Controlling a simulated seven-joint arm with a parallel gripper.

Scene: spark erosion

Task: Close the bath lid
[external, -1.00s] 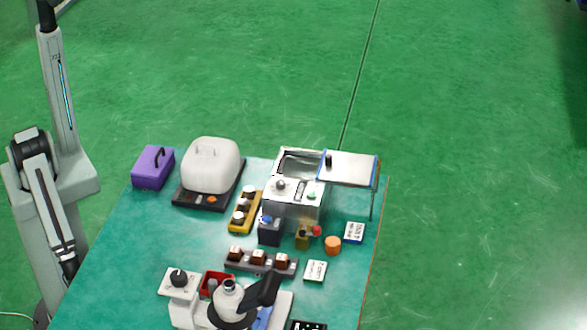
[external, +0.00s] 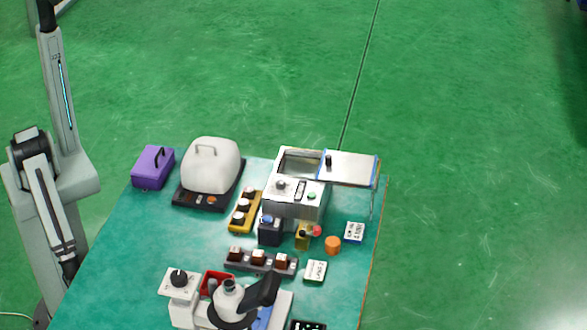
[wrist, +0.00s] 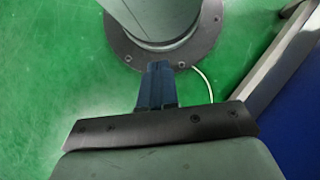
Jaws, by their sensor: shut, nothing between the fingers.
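The bath is a silvery metal box (external: 292,197) at the back right of the table in the external view. Its top opening (external: 299,163) is uncovered and shows a dark inside. The flat pale lid (external: 350,168) sits off to the right of the opening, level, beyond the box's side. A small black knob (external: 328,161) stands near the lid's left edge. My gripper (wrist: 157,68) shows in the wrist view with its dark fingers together and empty, over the green floor. It is far from the bath and outside the external view, where my arm stands upright at the left.
A white domed cover (external: 211,166) and a purple box (external: 153,167) stand left of the bath. A yellow rack (external: 244,211), a dark block (external: 270,232) and an orange cylinder (external: 333,245) stand in front. A microscope-like device (external: 229,301) is at the front. The table's left side is clear.

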